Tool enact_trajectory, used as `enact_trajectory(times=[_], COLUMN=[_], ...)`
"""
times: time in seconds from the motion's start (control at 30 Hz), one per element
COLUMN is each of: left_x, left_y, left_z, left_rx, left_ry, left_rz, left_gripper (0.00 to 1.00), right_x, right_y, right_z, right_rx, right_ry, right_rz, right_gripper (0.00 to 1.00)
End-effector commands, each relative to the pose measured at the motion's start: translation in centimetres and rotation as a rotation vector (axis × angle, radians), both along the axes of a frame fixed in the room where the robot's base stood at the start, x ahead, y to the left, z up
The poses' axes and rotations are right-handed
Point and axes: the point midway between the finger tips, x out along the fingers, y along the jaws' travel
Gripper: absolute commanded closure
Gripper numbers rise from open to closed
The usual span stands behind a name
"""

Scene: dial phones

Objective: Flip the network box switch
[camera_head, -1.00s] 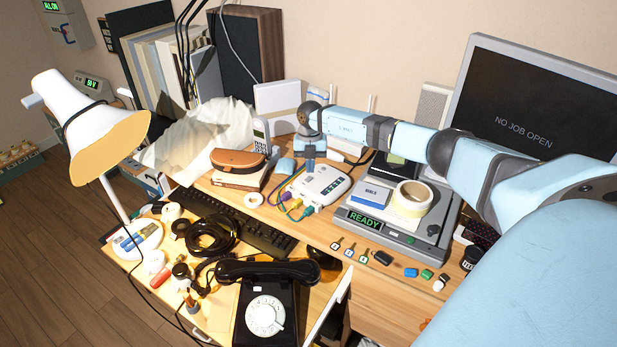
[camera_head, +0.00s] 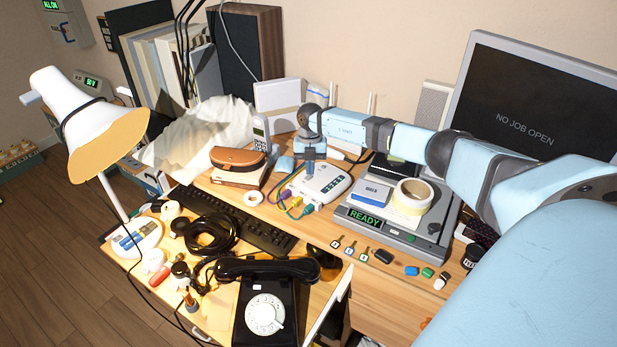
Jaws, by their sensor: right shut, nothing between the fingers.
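The white network box (camera_head: 326,186) lies on the desk with coloured cables plugged into its front left side. A row of small dark marks shows on its right part. I cannot make out its switch. My right gripper (camera_head: 310,177) comes down from above, shut and empty. Its tips are at the box's left rear part and cover some of its top. I cannot tell whether they touch it. My left gripper is not in view.
A grey machine with a READY display (camera_head: 365,219) carries a tape roll (camera_head: 413,193) and a blue box (camera_head: 371,193) to the right. A brown leather case (camera_head: 238,160) and a keyboard (camera_head: 236,222) lie to the left. A black dial phone (camera_head: 266,308) stands in front.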

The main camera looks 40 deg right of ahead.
Motion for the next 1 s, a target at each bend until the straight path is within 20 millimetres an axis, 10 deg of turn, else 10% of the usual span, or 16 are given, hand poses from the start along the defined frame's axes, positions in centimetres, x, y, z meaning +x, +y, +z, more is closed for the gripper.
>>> enact_trajectory(times=[1.0], left_x=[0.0], left_y=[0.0], left_z=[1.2], left_rx=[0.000], left_ry=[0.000], left_rz=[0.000], left_gripper=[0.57], right_x=[0.0], right_y=[0.0], right_z=[1.1], right_rx=[0.000], right_ry=[0.000], right_rz=[0.000], right_gripper=[1.00])
